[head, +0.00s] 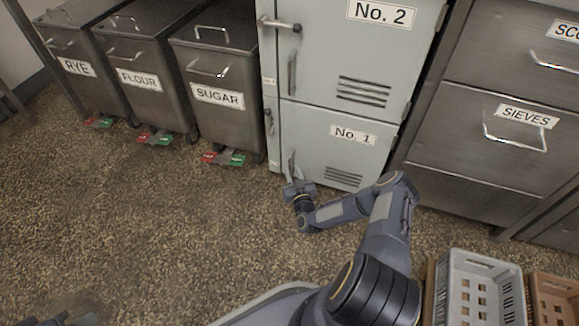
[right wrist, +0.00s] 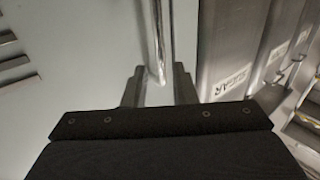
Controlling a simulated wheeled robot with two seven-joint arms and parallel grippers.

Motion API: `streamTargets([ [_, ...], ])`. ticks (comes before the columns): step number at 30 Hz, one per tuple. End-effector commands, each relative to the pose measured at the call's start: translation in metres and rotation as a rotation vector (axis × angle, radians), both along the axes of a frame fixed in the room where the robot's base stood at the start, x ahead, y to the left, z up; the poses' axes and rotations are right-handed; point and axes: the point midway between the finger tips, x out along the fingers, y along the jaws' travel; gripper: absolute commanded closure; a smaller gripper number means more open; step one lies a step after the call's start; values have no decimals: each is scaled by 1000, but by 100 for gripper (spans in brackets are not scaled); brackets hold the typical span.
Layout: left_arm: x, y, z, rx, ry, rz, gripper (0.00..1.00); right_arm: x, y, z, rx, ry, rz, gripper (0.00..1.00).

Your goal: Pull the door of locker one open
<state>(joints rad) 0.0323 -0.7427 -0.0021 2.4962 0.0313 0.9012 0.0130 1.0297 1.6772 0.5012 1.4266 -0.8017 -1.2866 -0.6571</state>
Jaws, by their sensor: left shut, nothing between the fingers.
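The door of locker one (head: 312,122) is pale grey-green, labelled No. 1, with vent slots low on the right. It looks closed, flush with the locker body. Its upright metal handle (head: 291,163) is on the left side of the door. My right gripper (head: 292,184) is at the lower part of this handle. In the right wrist view the handle bar (right wrist: 159,40) runs down between the two fingers of my right gripper (right wrist: 159,92), which stand apart with a small gap showing around the bar. My left gripper (head: 62,319) is partly visible at the bottom left edge, away from the locker.
The No. 2 locker door (head: 325,45) is above, with a lever handle (head: 280,24). Sugar (head: 217,120), flour (head: 150,105) and rye (head: 85,90) bins stand left. A sieves drawer (head: 460,140) is right. Grey (head: 482,258) and brown crates sit lower right. Floor before the lockers is clear.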

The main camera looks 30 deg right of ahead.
Motion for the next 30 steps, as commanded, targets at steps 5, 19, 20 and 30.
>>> streamTargets([
  [5,0,0,-16,0,0,0,100,28,-7,-4,-1,0,1,75],
  [19,0,0,-21,0,0,0,100,46,-12,0,1,3,3,75],
  [20,0,0,-21,0,0,0,100,46,-12,0,1,3,3,78],
  [30,0,0,-21,0,0,0,100,45,-12,-1,2,3,3,100],
])
